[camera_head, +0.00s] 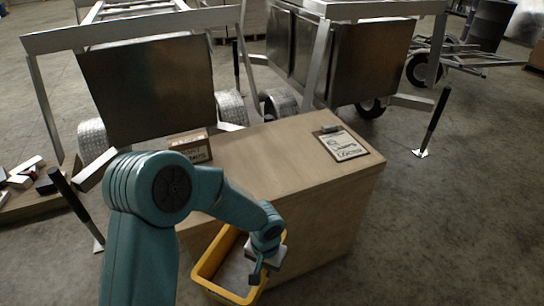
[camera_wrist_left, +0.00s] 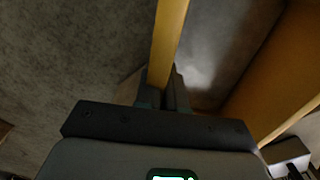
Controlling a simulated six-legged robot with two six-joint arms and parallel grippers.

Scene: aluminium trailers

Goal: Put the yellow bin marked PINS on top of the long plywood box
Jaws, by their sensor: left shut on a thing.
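The yellow bin (camera_head: 207,262) is an open tub at the bottom middle of the head view, on the near side of the long plywood box (camera_head: 262,165). No PINS marking shows from here. My left gripper (camera_head: 256,274) is shut on the bin's right rim. In the left wrist view the yellow rim (camera_wrist_left: 168,45) runs between the fingers (camera_wrist_left: 162,95). The bin's rim lies lower than the box top; I cannot tell if its base touches the floor. My right gripper is out of view.
On the box top lie a small cardboard box (camera_head: 191,146) at the back left and a clipboard (camera_head: 344,145) at the right; the middle is clear. Aluminium trailers (camera_head: 150,85) stand behind. A low wooden pallet with small items (camera_head: 28,180) is at the left.

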